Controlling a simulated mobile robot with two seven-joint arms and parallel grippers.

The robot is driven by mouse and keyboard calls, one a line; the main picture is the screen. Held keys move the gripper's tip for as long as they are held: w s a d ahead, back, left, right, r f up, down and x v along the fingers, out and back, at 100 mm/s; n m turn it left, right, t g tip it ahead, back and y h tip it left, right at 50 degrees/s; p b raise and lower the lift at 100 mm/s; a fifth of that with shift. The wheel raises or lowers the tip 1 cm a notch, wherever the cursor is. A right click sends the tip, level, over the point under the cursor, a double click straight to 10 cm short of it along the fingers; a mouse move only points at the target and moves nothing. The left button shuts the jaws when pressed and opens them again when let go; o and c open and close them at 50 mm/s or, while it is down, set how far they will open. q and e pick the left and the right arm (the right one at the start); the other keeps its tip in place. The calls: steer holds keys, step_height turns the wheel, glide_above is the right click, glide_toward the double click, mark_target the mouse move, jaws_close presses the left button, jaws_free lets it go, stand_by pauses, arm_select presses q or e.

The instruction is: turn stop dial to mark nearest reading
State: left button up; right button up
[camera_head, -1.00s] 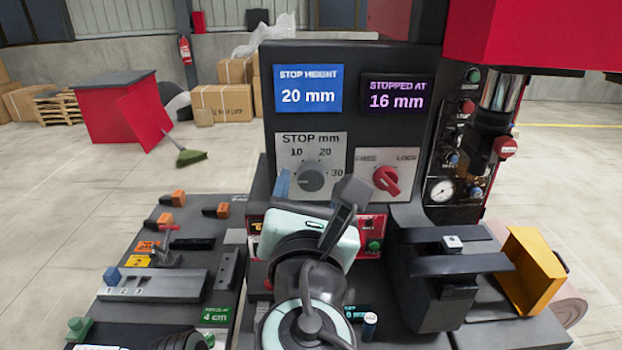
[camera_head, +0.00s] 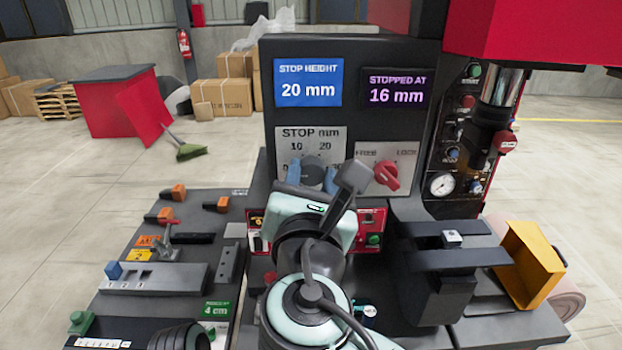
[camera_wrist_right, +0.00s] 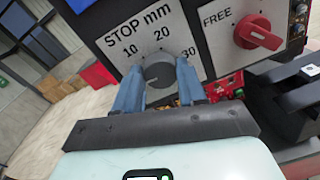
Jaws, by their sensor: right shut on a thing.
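The stop dial is a grey round knob (camera_head: 313,174) on a pale plate marked "STOP mm" with 10, 20 and 30 around it. It also shows in the right wrist view (camera_wrist_right: 159,73), between the blue fingers. My right gripper (camera_wrist_right: 155,80) is shut on the dial, one finger on each side; in the head view the gripper (camera_head: 312,175) partly covers it. The blue stop height screen (camera_head: 308,86) reads 20 mm. The purple stopped at screen (camera_head: 395,92) reads 16 mm. The dial's pointer is too small to tell.
A red free/lock switch (camera_head: 386,173) sits right of the dial. A dark vise-like block (camera_head: 440,270) and a yellow bin (camera_head: 530,262) stand at the right. A side bench (camera_head: 160,300) with orange-tipped parts is at the left. A red press head (camera_head: 540,35) hangs at upper right.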

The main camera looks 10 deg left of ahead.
arm_select(q)
steer(key=shift+s+f, duration=0.1)
steer(key=shift+f, duration=0.05)
arm_select(e)
steer(key=m+b, duration=0.1)
steer(key=m, duration=0.3)
steer(key=shift+b, duration=0.3)
steer(key=m+b, duration=0.1)
steer(key=m, duration=0.3)
steer(key=shift+d+f+m+g+b, duration=0.1)
steer(key=shift+m+g+b, duration=0.2)
steer(key=m+b, duration=0.1)
steer(key=m, duration=0.3)
steer(key=shift+y+b, duration=0.3)
steer(key=shift+b, duration=0.1)
steer(key=m+b, duration=0.1)
steer(key=m, duration=0.2)
steer(key=shift+m, duration=0.4)
arm_select(q)
step_height(320, 180, down, 9)
steer(key=s+b, duration=0.1)
steer(key=b, duration=0.2)
steer(key=shift+s, duration=0.2)
arm_select(e)
steer(key=m, duration=0.6)
steer(key=shift+y, duration=0.4)
